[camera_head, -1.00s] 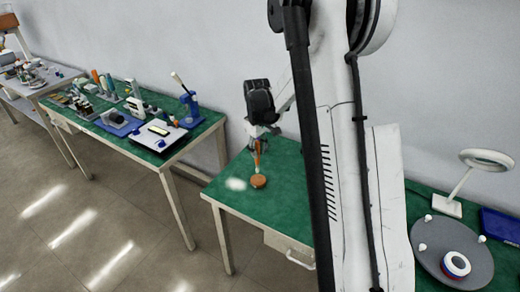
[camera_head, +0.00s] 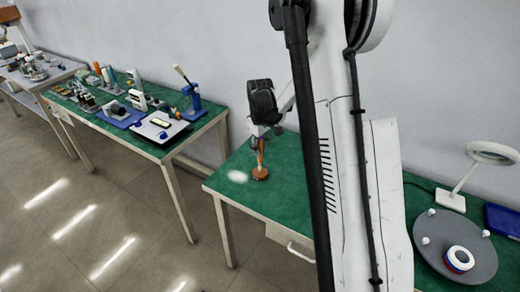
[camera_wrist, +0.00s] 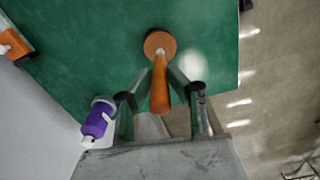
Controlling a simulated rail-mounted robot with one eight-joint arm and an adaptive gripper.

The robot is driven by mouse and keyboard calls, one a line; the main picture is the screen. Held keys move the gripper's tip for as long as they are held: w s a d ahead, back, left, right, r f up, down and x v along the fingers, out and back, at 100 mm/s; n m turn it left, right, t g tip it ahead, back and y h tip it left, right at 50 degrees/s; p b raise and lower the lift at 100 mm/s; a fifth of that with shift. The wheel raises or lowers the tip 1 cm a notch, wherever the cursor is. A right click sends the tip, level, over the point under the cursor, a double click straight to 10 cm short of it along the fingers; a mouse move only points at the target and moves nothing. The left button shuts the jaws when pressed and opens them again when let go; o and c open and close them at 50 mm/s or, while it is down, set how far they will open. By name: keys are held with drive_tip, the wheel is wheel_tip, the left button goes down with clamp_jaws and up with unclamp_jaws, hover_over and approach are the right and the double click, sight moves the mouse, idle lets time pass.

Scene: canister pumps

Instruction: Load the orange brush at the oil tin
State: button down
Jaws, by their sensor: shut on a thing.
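The orange brush (camera_wrist: 160,88) is held in my gripper (camera_wrist: 163,80), its handle between the two fingers. In the head view the orange brush (camera_head: 260,157) points down at a round orange-brown tin (camera_head: 260,173) on the green bench. The wrist view shows the tin (camera_wrist: 160,42) from above, past the brush's far end. The brush end overlaps the tin's near edge there; whether it touches or is just above is unclear. My gripper (camera_head: 260,142) is small and dark in the head view.
A purple bottle with a white cap (camera_wrist: 97,120) is at lower left in the wrist view. An orange object (camera_wrist: 12,42) sits at the upper left. A lamp (camera_head: 470,175) and round grey tray (camera_head: 440,250) stand at right. A cluttered bench (camera_head: 140,115) is at left.

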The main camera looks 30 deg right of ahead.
sight(260, 140)
drive_tip(key=shift+f+b, duration=0.6)
drive_tip(key=shift+b, duration=0.2)
idle(2.4)
drive_tip(key=shift+r, duration=0.15)
drive_tip(key=shift+r+p, duration=1.4)
drive_tip(key=shift+r, duration=2)
